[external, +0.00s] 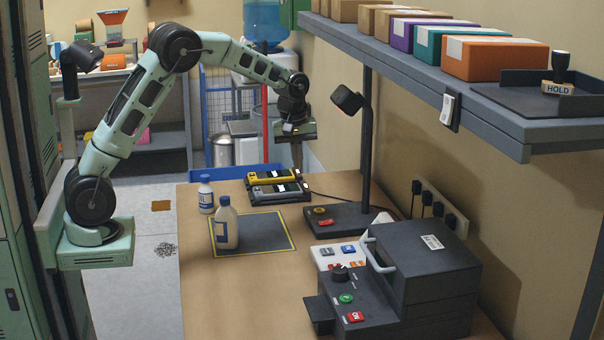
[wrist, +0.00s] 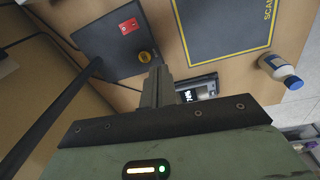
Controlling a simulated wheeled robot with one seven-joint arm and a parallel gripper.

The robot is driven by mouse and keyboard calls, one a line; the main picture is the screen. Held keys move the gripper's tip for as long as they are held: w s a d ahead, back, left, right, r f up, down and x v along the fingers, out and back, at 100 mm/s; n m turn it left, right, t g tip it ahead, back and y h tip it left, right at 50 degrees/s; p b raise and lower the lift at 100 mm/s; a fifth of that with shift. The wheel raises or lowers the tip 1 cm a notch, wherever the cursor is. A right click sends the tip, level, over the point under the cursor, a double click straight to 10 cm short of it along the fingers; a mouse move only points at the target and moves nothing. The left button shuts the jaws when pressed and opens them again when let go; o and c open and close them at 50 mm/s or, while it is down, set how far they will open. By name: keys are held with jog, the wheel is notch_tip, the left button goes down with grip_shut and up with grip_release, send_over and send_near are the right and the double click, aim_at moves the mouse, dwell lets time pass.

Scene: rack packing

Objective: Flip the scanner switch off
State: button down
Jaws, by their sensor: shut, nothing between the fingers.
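The scanner is a dark stand with a lamp-like head (external: 348,99) on a tall pole. Its dark base (external: 345,218) sits on the table and carries a red switch (external: 326,222) and a yellow round knob (external: 319,210). In the wrist view the base (wrist: 98,47), the red switch (wrist: 129,26) and the yellow knob (wrist: 144,57) also show; I cannot tell the switch's position. My gripper (external: 297,163) is shut and empty, pointing down above the far part of the table, beyond the base. Its fingers (wrist: 158,78) show near the knob in the wrist view, apart from the switch.
Two handheld devices (external: 275,183) lie at the table's far end. Two white bottles (external: 226,226) stand on and beside the dark scan mat (external: 270,232). A black machine (external: 425,265) with a handle stands at the near right. A shelf (external: 480,90) overhangs the table's right side.

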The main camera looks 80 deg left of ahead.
jog(key=n, duration=0.2)
send_over(328, 220)
jog(key=s, duration=0.2)
jog(key=shift+w+f+h, duration=0.2)
jog(key=shift+f+h, duration=0.05)
jog(key=shift+h, duration=0.05)
jog(key=f+p, duration=0.1)
jog(key=f, duration=0.3)
jog(key=w+f+p, duration=0.1)
jog(key=f, duration=0.3)
jog(key=f+p, duration=0.1)
jog(key=f, duration=0.3)
jog(key=shift+w+a+f, duration=0.1)
jog(key=shift+w+f, duration=0.1)
jog(key=shift+f, duration=0.1)
jog(key=shift+w+f, duration=0.1)
jog(key=shift+f, duration=0.55)
jog(key=shift+w+f, duration=0.1)
jog(key=shift+f, duration=0.15)
jog(key=shift+s+f, duration=0.1)
jog(key=shift+s, duration=0.1)
